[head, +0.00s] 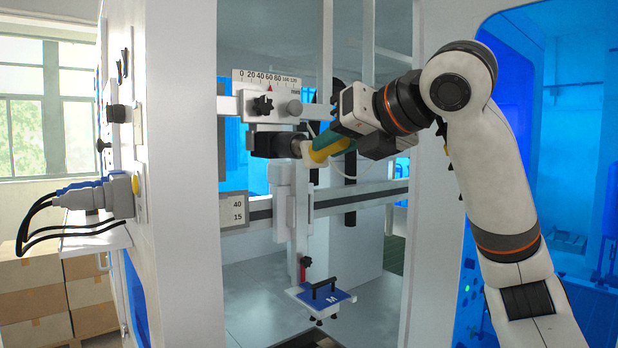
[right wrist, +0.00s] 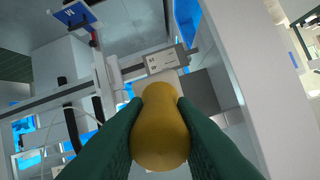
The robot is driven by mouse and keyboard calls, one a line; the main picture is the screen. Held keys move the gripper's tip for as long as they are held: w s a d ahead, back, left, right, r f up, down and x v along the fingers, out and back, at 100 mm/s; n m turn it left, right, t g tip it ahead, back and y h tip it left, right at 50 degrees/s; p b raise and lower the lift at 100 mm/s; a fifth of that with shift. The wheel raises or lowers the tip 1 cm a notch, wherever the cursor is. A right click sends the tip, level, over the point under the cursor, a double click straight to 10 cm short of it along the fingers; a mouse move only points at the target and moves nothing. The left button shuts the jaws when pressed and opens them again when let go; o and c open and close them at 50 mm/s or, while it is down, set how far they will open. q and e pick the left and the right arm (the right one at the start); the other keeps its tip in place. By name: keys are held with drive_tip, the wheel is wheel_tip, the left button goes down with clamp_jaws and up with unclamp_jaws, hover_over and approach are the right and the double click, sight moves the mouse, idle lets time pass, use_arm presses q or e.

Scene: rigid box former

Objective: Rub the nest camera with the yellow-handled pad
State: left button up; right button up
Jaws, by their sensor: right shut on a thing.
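The nest camera (head: 280,145) is a black body with a dark round lens barrel pointing right, mounted under the scale plate in the head view. My right gripper (head: 328,146) comes in from the right and is shut on the yellow handle (head: 318,154) of the pad. The pale pad (head: 306,156) is at the lens end of the camera; I cannot tell whether it touches. In the right wrist view the yellow handle (right wrist: 160,135) sits between the green fingers and hides most of the pad and the camera. My left gripper is out of view.
A scale plate (head: 267,82) with black and grey knobs is just above the camera. A horizontal rail (head: 370,196) and a vertical post are close by. A blue plate marked M (head: 322,297) with a black handle is below. White machine frames (head: 180,170) flank the opening.

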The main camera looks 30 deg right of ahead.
drive_tip(key=shift+r, duration=0.3)
drive_tip(key=shift+s+r, duration=0.15)
drive_tip(key=shift+w+r, duration=0.2)
drive_tip(key=shift+w, duration=0.15)
drive_tip(key=x, duration=0.2)
drive_tip(key=shift+w+r, duration=0.2)
drive_tip(key=shift+w, duration=0.2)
drive_tip(key=shift+w+a, duration=0.15)
drive_tip(key=shift+w, duration=0.45)
drive_tip(key=shift+s, duration=0.2)
drive_tip(key=shift+w, duration=0.1)
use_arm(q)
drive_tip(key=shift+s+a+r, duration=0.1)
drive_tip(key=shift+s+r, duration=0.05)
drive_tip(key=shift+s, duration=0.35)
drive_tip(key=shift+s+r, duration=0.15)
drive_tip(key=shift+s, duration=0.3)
